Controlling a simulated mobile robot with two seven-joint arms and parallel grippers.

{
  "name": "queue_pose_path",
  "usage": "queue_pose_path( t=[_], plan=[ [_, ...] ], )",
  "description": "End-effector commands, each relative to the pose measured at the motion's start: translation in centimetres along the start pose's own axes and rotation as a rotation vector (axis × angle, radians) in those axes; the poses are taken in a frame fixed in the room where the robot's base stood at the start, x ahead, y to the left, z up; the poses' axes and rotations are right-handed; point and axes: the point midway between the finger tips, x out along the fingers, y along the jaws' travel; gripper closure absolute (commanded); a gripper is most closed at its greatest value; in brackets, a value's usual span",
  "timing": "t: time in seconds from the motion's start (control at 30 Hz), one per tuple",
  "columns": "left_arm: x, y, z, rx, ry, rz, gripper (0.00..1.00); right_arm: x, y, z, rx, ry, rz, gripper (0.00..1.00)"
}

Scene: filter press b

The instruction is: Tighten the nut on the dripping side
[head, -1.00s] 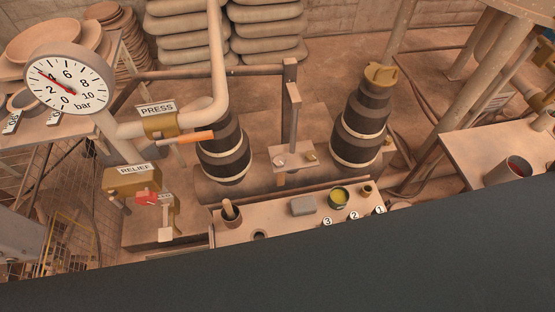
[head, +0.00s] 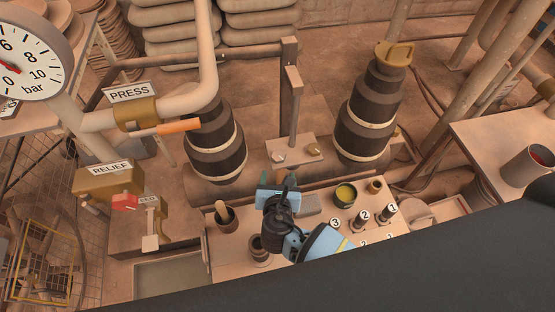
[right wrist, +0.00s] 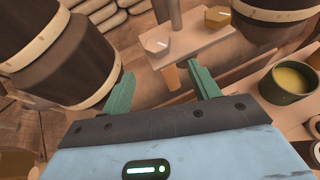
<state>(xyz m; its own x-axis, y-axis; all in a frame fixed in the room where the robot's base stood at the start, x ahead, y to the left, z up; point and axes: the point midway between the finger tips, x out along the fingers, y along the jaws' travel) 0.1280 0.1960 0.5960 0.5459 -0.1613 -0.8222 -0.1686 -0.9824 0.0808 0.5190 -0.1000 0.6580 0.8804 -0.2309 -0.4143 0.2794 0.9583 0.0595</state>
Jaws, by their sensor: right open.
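A small tan plate (head: 292,150) sits between the two dark ribbed columns. It carries a pale hex nut (head: 278,157) on the left and a brass-coloured one (head: 313,149) on the right. In the right wrist view the pale nut (right wrist: 155,43) and the brass nut (right wrist: 217,17) lie beyond the fingertips. My right gripper (head: 271,189) is in front of and below the plate. In the right wrist view its green fingers (right wrist: 163,83) are apart and empty, touching neither nut. I cannot tell which side drips. My left gripper is out of view.
A bench below holds a mortar (head: 223,216), a yellow-filled pot (head: 345,195) and numbered pegs (head: 361,219). The left column (head: 215,148) and right column (head: 366,124) flank the plate. The PRESS lever (head: 179,126), RELIEF box (head: 108,178) and gauge (head: 30,60) stand left.

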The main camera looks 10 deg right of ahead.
Motion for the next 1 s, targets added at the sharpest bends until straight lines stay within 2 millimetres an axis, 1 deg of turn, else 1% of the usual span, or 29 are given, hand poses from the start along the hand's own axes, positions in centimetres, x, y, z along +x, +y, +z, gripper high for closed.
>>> queue_pose_path(
  t=[0.03,0.13,0.27,0.37,0.47,0.7,0.8,1.0],
  plan=[
    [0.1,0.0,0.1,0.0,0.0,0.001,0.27,0.3,0.2,0.4,-0.033,-0.019,-0.004,0.39],
    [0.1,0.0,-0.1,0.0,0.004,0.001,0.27,0.5,0.3,0.9,-0.065,-0.036,-0.008,0.39],
    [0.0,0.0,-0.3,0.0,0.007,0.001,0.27,0.6,0.3,1.0,-0.068,-0.038,-0.008,0.39],
    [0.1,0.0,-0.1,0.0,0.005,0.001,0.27,1.1,0.3,1.0,-0.066,-0.037,-0.008,0.39],
    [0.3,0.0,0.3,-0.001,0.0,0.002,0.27,2.2,0.3,1.0,-0.065,-0.036,-0.008,0.39],
    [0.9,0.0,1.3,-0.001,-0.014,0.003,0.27,5.8,0.2,1.0,-0.065,-0.035,-0.009,0.39],
    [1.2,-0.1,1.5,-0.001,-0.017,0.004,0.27,7.0,0.2,1.0,-0.064,-0.034,-0.009,0.39],
    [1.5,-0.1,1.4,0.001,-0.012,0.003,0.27,8.2,0.3,1.1,-0.062,-0.034,-0.007,0.39]
  ],
)
